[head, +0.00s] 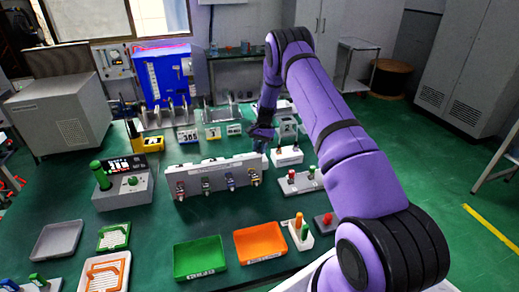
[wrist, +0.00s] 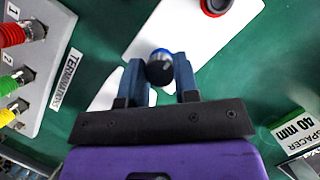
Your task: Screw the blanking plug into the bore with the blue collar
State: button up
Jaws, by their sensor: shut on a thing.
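In the head view my gripper (head: 262,134) hangs behind the right end of a grey block, and the held piece cannot be made out there.
A white block (head: 287,157) stands right of the grey block. Green (head: 200,258) and orange (head: 261,243) trays lie in front. Bare bench lies between trays and block.

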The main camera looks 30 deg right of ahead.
jog(key=shift+m+t, duration=0.4)
jog(key=shift+m, duration=0.6)
jog(key=o, duration=0.9)
jog(key=shift+o, duration=0.2)
jog(key=v, duration=1)
jog(key=shift+d+r, duration=0.35)
